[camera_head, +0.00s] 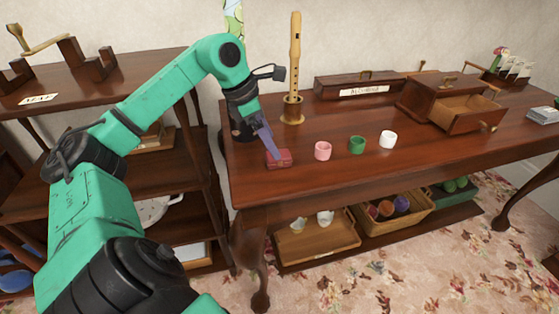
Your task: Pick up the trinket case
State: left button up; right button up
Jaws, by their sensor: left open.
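The trinket case looks to be the small red box (279,159) near the left front corner of the wooden table (330,180). My left gripper (268,151) reaches down from above, with its fingertips right at the box's left and top side. The gripper is open; whether its fingers touch the box cannot be told from this view. The fingers cover part of the box. My right gripper is not in view.
A wooden box with an open drawer (468,112) is further right. The table's front edge is close.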

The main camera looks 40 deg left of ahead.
pick_arm(q)
jog(key=x, duration=0.4)
jog(key=shift+d+f, duration=0.1)
jog(key=shift+f, duration=0.15)
jog(key=shift+s+r, duration=0.1)
jog(key=shift+r, duration=0.05)
jog(key=c, duration=1.4)
